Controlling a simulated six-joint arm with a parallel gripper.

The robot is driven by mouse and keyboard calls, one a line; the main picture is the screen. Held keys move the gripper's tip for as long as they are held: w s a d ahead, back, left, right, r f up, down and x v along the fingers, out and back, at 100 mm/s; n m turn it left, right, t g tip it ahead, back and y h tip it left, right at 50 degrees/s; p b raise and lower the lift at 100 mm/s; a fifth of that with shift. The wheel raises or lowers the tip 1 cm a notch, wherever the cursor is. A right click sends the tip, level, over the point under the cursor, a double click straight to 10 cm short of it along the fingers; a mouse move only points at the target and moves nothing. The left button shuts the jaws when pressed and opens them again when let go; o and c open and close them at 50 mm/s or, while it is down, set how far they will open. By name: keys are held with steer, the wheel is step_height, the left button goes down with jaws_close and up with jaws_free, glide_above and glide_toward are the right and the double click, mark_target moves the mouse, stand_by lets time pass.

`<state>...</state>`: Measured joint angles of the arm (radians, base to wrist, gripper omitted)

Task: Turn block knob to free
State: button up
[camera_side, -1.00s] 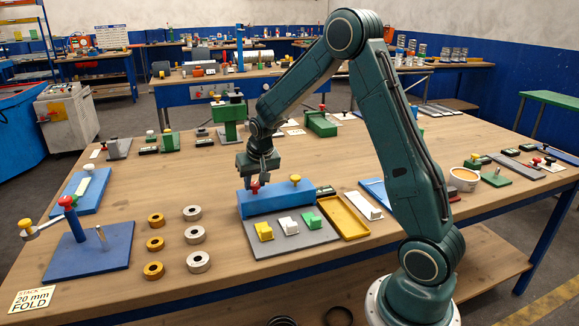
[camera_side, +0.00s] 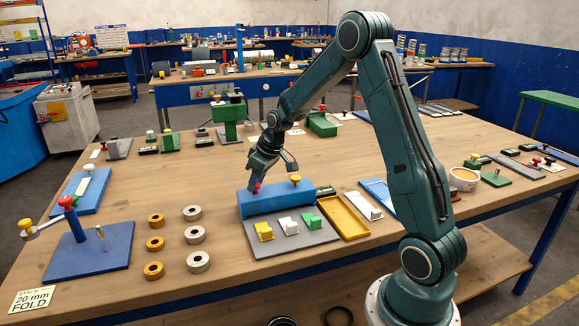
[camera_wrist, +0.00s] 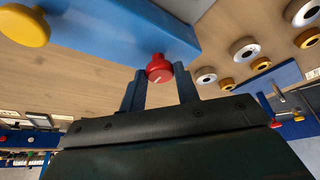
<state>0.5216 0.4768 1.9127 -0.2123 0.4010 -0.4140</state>
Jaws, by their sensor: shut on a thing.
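A long blue block (camera_side: 275,204) stands on a dark grey plate (camera_side: 303,239) near the front of the table. On its top are a red knob (camera_side: 256,188) at the left and a yellow knob (camera_side: 295,180) at the right. My gripper (camera_side: 257,183) is tilted over the block's left part and shut on the red knob. In the wrist view the red knob (camera_wrist: 160,70), with a pale mark on its face, sits between the two fingers. The yellow knob (camera_wrist: 25,26) shows at the upper left there, clear of the fingers.
Yellow, white and green small pieces (camera_side: 288,226) stand on the grey plate in front of the block. Several brass and steel rings (camera_side: 195,235) lie to the left. A yellow tray (camera_side: 343,217) is close on the right. Bare wood lies behind the block.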

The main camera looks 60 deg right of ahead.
stand_by(0.3)
steer(key=o, duration=1)
steer(key=shift+c, duration=0.2)
steer(key=shift+r, duration=0.1)
steer(key=v, duration=1.3)
steer(key=shift+s+r, duration=0.2)
steer(key=shift+r, duration=0.05)
